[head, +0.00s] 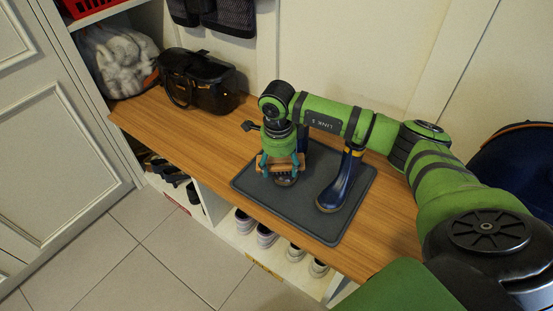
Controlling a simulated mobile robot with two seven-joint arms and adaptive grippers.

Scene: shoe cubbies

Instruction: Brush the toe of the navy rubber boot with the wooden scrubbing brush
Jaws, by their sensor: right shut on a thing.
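A pair of navy rubber boots stands upright on a dark grey mat (250,187) on the wooden bench. The right-hand navy boot (340,185) shows nearly whole, with a yellowish mark near its top. The other boot is mostly hidden behind my right gripper; its toe (286,181) shows just below the gripper. My right gripper (281,164) points down and is shut on the wooden scrubbing brush (291,167). The brush is over that boot's toe; I cannot tell whether the bristles touch it. My left gripper is out of view.
A black handbag (198,82) sits on the bench (165,122) to the left, near a bag of white items (118,60). Shoes (265,235) stand in cubbies below. A dark blue rounded object (515,165) is at the right. Bare bench lies between handbag and mat.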

